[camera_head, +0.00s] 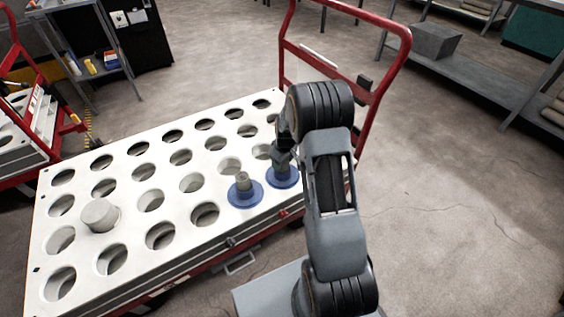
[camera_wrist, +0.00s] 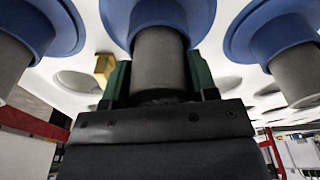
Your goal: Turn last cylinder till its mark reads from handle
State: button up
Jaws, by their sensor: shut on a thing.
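A grey cylinder with a wide blue flange (camera_head: 283,179) sits in the white holed top of the cart (camera_head: 125,178), near its right end. My gripper (camera_head: 282,163) reaches it from above, beside the red handle (camera_head: 372,110). In the wrist view my gripper (camera_wrist: 160,75) has its green fingers on both sides of this middle cylinder (camera_wrist: 160,62) and is shut on it. Another blue-flanged cylinder (camera_head: 244,190) stands just left of it. The wrist view shows one blue-flanged cylinder on each side. No mark is visible on any cylinder, so its facing cannot be told.
A plain pale cylinder (camera_head: 99,216) sits in a hole at the cart's left. Most other holes are empty. The handle rises close to my arm. A grey bench (camera_head: 470,78) stands at the right and a second red cart (camera_head: 25,130) at the left. Open floor lies right.

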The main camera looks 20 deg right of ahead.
jog(key=shift+n, duration=0.7)
jog(key=shift+n+b, duration=0.45)
jog(key=shift+n, duration=1.05)
jog(key=shift+n+y+b, duration=0.3)
jog(key=shift+n+b, duration=0.2)
jog(key=shift+n, duration=1)
jog(key=o, duration=1.3)
jog(key=shift+s+a, duration=0.1)
